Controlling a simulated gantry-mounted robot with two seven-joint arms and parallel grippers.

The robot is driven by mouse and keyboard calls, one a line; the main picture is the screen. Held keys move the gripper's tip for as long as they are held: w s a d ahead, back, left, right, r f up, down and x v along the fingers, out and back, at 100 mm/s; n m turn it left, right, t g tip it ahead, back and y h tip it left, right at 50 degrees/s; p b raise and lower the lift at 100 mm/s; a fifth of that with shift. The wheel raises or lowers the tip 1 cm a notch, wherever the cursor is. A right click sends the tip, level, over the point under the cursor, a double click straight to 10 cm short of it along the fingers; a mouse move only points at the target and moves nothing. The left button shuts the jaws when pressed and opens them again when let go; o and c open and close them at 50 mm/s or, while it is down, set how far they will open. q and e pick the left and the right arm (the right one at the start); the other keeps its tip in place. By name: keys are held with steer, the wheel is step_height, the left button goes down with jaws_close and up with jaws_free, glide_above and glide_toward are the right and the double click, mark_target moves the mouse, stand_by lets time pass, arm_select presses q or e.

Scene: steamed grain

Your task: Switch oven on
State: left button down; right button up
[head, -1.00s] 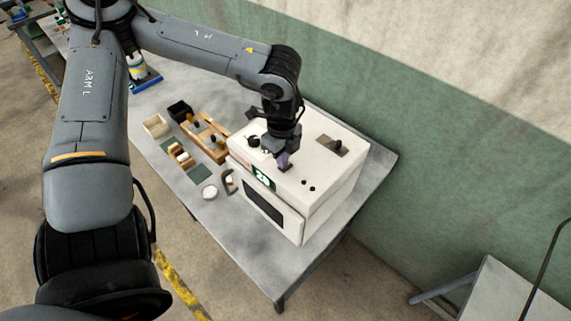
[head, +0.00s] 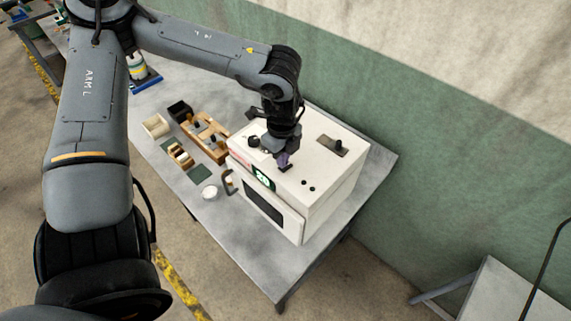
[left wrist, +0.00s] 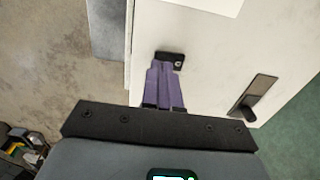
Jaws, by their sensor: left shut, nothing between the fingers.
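The oven (head: 325,205) is a white box on the grey table, with a dark window in its front and a green display (head: 264,178) on its front edge. Its top carries a dark lever in a slotted plate (head: 331,145) and small black knobs. My left gripper (head: 284,160) points down over the oven top, its purple fingers shut and empty. In the left wrist view the fingertips (left wrist: 165,66) are at a small black switch (left wrist: 170,58) on the white top; whether they touch it I cannot tell. The lever plate (left wrist: 252,97) also shows there. My right gripper is not in view.
On the table (head: 290,275) left of the oven are a wooden rack (head: 207,138), a small black box (head: 179,110), a beige box (head: 156,126) and a round white dish (head: 210,192). The table's front right is clear.

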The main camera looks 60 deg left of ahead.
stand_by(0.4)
arm_select(q)
steer(key=shift+f+b, duration=0.45)
steer(key=shift+f, duration=0.05)
stand_by(0.3)
steer(key=shift+f+b, duration=0.4)
steer(key=shift+r, duration=0.1)
steer(key=shift+r+p, duration=2.3)
steer(key=shift+r, duration=1.15)
